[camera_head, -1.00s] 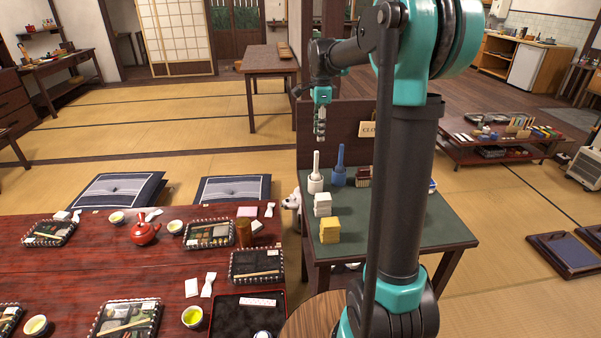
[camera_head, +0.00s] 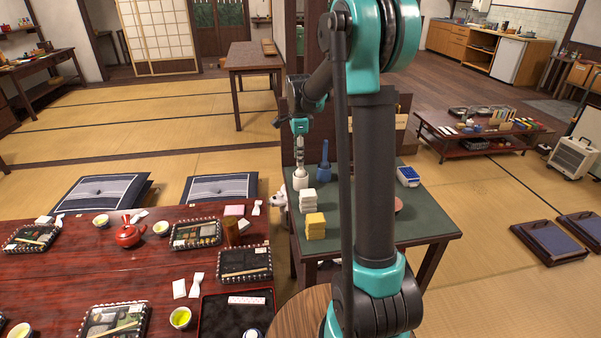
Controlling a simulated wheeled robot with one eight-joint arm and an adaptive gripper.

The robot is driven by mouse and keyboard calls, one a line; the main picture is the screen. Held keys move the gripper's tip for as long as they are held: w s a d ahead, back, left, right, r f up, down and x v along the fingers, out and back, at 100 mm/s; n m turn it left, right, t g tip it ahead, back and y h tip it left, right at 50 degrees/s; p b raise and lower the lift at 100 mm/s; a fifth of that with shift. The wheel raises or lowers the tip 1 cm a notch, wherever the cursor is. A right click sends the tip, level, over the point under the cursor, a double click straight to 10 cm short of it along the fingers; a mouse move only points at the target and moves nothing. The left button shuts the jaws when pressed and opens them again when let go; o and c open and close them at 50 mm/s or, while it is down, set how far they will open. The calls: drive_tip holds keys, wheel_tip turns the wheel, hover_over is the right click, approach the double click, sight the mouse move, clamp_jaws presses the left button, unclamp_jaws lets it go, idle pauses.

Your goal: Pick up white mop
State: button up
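The white mop (camera_head: 300,180) stands upright on the green-topped side table (camera_head: 425,215), near its back left corner. Only its wide white base shows clearly; the handle above is covered by my gripper. My gripper (camera_head: 299,160) points straight down right over the mop, with its fingers at the height of the handle. It is too small in the head view to tell whether the fingers are apart or closed on the handle.
A similar blue mop (camera_head: 323,172) stands close to the right of the white one. White blocks (camera_head: 309,202) and yellow sponges (camera_head: 315,226) are stacked in front. A blue-and-white pack (camera_head: 408,177) lies to the right. The red lunch table (camera_head: 75,285) is to the left.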

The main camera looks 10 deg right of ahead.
sight(301, 176)
drive_tip(key=f, duration=0.5)
drive_tip(key=shift+s+d+f, duration=0.1)
drive_tip(key=shift+s+d, duration=0.05)
drive_tip(key=shift+d, duration=0.15)
clamp_jaws()
